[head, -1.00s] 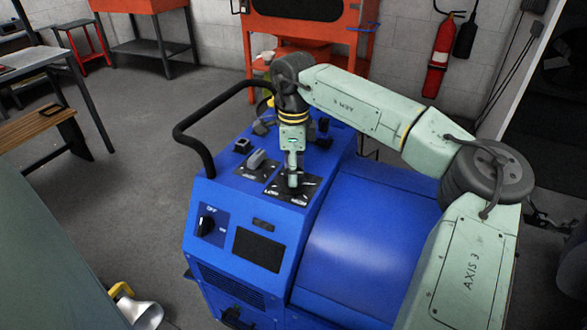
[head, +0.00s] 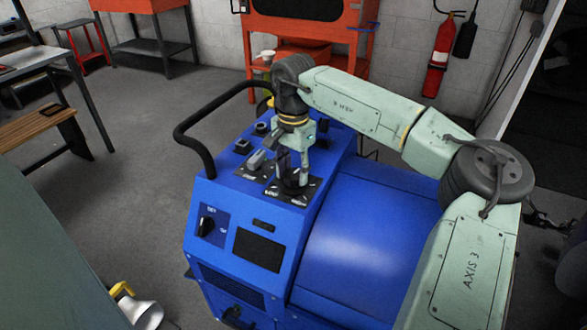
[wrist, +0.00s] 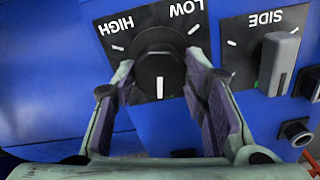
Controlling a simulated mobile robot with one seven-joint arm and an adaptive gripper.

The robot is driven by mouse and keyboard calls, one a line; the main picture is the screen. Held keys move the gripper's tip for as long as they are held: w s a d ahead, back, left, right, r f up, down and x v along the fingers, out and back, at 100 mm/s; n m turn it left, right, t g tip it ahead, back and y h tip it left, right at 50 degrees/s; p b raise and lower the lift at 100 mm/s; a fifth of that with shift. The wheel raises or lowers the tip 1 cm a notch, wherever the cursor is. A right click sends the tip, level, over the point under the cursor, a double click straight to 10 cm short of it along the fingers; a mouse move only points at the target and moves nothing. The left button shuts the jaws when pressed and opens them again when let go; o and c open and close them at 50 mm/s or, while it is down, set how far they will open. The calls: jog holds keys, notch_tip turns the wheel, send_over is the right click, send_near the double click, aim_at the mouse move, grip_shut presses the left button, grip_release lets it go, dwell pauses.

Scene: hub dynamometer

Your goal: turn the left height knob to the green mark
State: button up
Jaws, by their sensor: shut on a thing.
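The height knob (wrist: 158,68) is round and black, on a black plate marked HIGH and LOW in the wrist view. Its white pointer line points to the bottom of the picture. My gripper (wrist: 166,85) is shut on this knob, one finger on each side. In the head view my gripper (head: 292,180) points down onto the knob's plate (head: 308,190) on the blue machine.
A grey lever knob (wrist: 279,62) on a SIDE plate stands close on the right in the wrist view, with a small green mark beside it. Black sockets sit below it. The blue machine (head: 365,240) has a black handle bar (head: 188,140) and a rotary switch (head: 206,224).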

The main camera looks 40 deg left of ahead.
aim_at(293, 174)
jog(key=shift+n, duration=1.2)
jog(key=o, duration=1.2)
jog(key=shift+c, duration=0.2)
notch_tip(293, 174, up, 12)
